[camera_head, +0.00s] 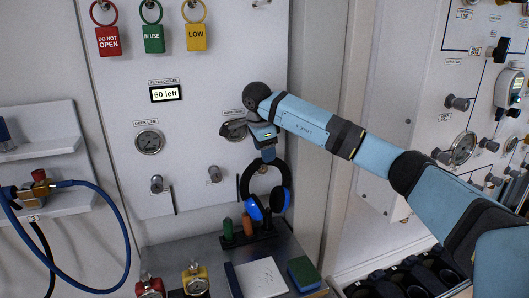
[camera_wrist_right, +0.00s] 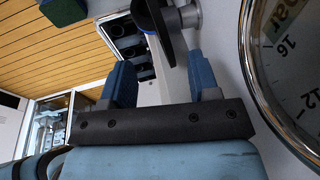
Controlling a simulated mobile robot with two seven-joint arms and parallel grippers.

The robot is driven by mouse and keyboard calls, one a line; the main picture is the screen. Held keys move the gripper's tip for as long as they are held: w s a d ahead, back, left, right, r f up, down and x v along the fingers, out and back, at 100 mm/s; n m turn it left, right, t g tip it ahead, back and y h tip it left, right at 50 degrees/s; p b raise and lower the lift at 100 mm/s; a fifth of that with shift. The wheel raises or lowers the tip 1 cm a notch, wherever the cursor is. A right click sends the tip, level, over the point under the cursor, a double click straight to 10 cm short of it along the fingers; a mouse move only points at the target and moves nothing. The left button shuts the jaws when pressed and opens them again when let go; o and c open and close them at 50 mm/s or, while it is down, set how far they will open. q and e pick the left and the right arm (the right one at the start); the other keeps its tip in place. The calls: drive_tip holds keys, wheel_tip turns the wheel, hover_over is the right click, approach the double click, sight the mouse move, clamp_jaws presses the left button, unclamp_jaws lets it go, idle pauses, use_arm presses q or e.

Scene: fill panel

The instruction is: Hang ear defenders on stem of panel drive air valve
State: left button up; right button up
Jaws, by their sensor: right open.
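The ear defenders (camera_head: 285,178), with a black headband and blue cups, are upright against the panel, below my right gripper, cups down. The band arches over a small grey valve stem (camera_head: 262,169) and appears to hang on it; the exact contact is too small to tell. In the right wrist view, part of the ear defenders (camera_wrist_right: 150,14) shows beside a grey round stem end (camera_wrist_right: 189,17), beyond the fingertips. My right gripper (camera_head: 264,144) is open; its blue fingers (camera_wrist_right: 158,80) are apart with nothing between them. My left gripper is not in view.
A gauge (camera_head: 233,130) is partly covered by my right gripper; a large dial (camera_wrist_right: 290,70) is close beside the fingers in the wrist view. Two more valve stems (camera_head: 157,184) are to the left. Below, a shelf (camera_head: 212,248) holds a rack, a notepad and coloured items.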

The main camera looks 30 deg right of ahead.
drive_tip(key=v, duration=1.2)
